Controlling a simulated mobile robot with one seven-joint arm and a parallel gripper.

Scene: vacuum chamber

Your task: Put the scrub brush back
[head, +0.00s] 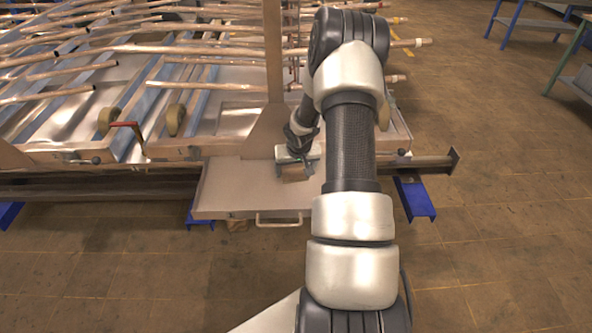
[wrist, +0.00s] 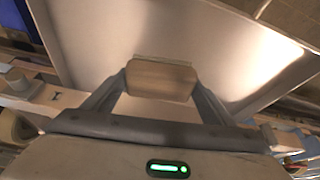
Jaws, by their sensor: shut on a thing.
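The scrub brush (wrist: 162,79) shows in the wrist view as a tan, wooden-looking block between my two fingertips. My gripper (wrist: 160,82) is shut on it, one finger at each end. In the head view my gripper (head: 296,168) is over the pinkish metal tray (head: 236,188), and the brush (head: 296,175) shows as a small brown piece below it. Whether the brush touches the tray surface I cannot tell. The brush's underside is hidden.
The tray has a front handle (head: 279,219) and a raised rim. An upright metal plate (head: 271,60) stands just behind my gripper. A frame with many copper-coloured pipes (head: 60,72) fills the left and back. Blue supports (head: 414,198) stand below.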

